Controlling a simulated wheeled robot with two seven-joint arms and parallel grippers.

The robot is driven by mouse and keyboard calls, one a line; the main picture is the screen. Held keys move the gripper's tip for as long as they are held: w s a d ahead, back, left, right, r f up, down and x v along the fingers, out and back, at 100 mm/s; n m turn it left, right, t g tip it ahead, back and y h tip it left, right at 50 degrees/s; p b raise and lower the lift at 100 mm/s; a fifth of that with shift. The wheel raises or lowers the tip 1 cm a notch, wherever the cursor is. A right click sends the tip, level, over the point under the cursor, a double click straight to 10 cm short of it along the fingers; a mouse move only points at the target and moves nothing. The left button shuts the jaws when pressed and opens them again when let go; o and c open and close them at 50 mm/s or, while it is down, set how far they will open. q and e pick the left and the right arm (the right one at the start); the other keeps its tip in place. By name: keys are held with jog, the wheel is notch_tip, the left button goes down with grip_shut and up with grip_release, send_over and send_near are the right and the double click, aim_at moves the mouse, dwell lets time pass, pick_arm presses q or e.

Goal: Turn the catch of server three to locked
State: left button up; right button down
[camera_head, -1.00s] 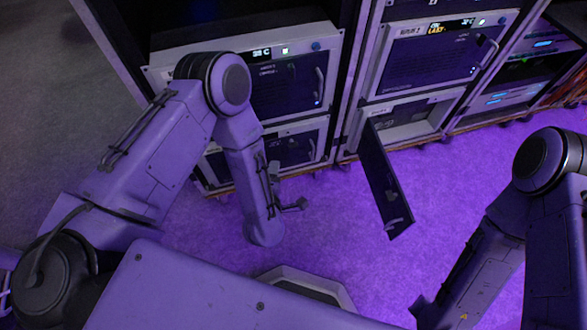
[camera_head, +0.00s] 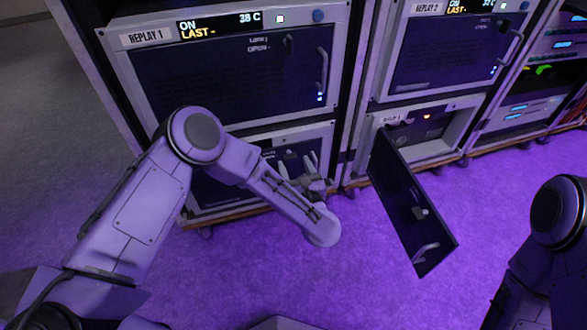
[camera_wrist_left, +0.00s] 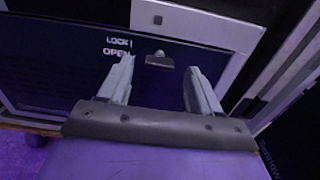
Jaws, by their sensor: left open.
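The lower left server unit (camera_head: 318,140) has a dark door panel in a light frame; my left arm hides part of it, and I cannot read its name. In the left wrist view its door (camera_wrist_left: 50,65) carries the words LOCK and OPEN, with a small dark catch (camera_wrist_left: 158,60) beside them, its bar roughly level with OPEN. My left gripper (camera_head: 299,162) is in front of this door. In the left wrist view its fingers (camera_wrist_left: 158,78) are open and apart, with the catch showing between them and nothing held. My right gripper is out of view.
REPLAY 1 (camera_head: 235,75) is above the lower left unit; REPLAY 2 (camera_head: 440,50) is right of it. Below REPLAY 2, an open unit's dark door (camera_head: 405,205) swings out over the purple floor (camera_head: 350,265). My right arm is at the right edge.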

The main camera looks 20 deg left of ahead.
pick_arm(q)
jog(key=shift+x, duration=0.85)
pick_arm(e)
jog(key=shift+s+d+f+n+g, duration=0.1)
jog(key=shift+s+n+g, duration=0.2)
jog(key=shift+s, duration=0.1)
pick_arm(q)
jog(key=shift+c, duration=0.3)
jog(key=c, duration=1)
